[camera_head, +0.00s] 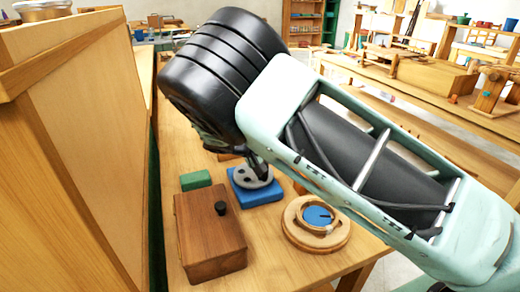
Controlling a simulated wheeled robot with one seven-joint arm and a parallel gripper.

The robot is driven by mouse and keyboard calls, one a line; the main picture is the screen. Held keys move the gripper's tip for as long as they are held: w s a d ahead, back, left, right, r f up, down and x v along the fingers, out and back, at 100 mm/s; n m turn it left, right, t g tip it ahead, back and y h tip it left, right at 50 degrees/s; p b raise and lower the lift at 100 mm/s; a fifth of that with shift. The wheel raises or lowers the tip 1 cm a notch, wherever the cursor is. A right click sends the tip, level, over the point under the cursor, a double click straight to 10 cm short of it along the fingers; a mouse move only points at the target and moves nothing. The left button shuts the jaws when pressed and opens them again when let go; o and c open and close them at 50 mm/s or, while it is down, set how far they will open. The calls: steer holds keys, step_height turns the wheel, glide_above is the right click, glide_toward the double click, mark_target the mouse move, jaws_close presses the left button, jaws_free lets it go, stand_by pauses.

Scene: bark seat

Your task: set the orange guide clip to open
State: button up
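I cannot clearly make out the orange guide clip. Small orange-brown pieces (300,187) show beside my arm, partly hidden, and I cannot tell whether either is the clip. My gripper (260,168) is a small dark shape under the black wrist, mostly hidden by my arm. Its tip appears over a grey round part with holes (245,178) on a blue block (262,195). I cannot tell whether it touches it, or whether its fingers are open or shut.
A brown wooden box (209,240) with a black knob stands in front. A green block (196,180) lies behind it. A round wooden dial with a blue centre (317,217) sits to the right. A tall wooden panel (85,150) borders the bench (280,268) on the left.

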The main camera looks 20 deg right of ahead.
steer(key=v, duration=1)
steer(key=shift+a+b, duration=0.2)
steer(key=shift+b, duration=0.2)
steer(key=shift+r, duration=0.15)
